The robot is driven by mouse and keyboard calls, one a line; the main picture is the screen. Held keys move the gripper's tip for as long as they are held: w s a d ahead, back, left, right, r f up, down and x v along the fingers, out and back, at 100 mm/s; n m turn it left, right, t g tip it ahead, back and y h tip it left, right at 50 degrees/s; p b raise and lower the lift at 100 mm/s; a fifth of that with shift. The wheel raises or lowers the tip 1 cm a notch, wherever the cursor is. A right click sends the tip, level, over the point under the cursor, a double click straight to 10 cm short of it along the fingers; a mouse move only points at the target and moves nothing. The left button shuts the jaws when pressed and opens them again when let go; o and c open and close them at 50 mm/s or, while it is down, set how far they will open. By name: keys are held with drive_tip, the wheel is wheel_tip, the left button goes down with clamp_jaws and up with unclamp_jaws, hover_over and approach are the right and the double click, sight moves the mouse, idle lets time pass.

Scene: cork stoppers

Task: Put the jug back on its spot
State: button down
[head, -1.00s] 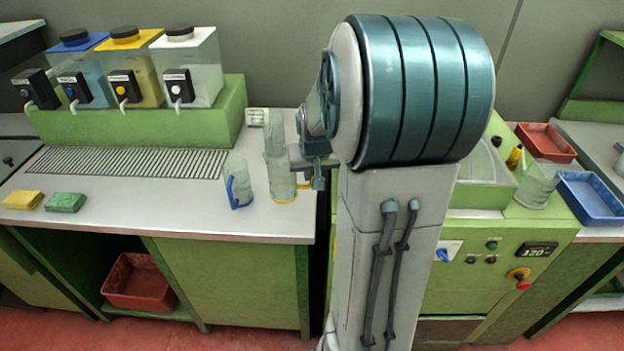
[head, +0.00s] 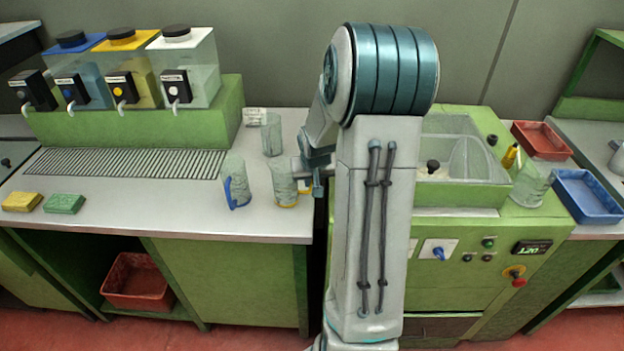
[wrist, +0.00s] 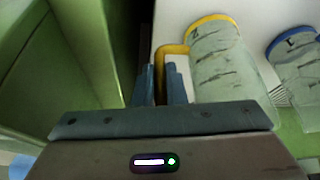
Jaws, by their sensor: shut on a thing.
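A clear jug with a yellow handle and yellow base ring (head: 284,181) is upright at the right end of the grey counter (head: 150,212). My gripper (head: 306,187) is at its right side. In the wrist view, my gripper's fingers (wrist: 161,84) are shut on the yellow handle, and the jug body (wrist: 222,65) shows beside them, upside down. I cannot tell whether its base touches the counter. A blue-handled jug (head: 236,181) stands to its left, and another clear jug (head: 271,134) stands behind it.
Dispensers with blue, yellow and white lids (head: 187,70) stand on a green step behind a drain grille (head: 125,163). Sponges (head: 64,203) lie at the front left. A green machine (head: 470,232) is at right, carrying another clear jug (head: 531,185). The front middle counter is clear.

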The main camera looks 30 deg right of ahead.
drive_tip(key=shift+f, duration=0.25)
drive_tip(key=c, duration=1.5)
unclamp_jaws()
drive_tip(key=shift+r, duration=0.1)
drive_tip(key=shift+r, duration=0.1)
drive_tip(key=shift+r, duration=0.2)
drive_tip(key=v, duration=1.2)
drive_tip(key=s+a+n, duration=0.1)
drive_tip(key=s+a, duration=0.5)
drive_tip(key=s+a+r+n+y, duration=0.1)
drive_tip(key=s+a+n, duration=0.1)
drive_tip(key=s+a, duration=0.4)
drive_tip(key=s+a+r+n+g, duration=0.1)
drive_tip(key=s+a, duration=0.5)
drive_tip(key=a, duration=0.1)
drive_tip(key=shift+a+r+n+y, duration=0.25)
drive_tip(key=shift+a+n+y, duration=0.15)
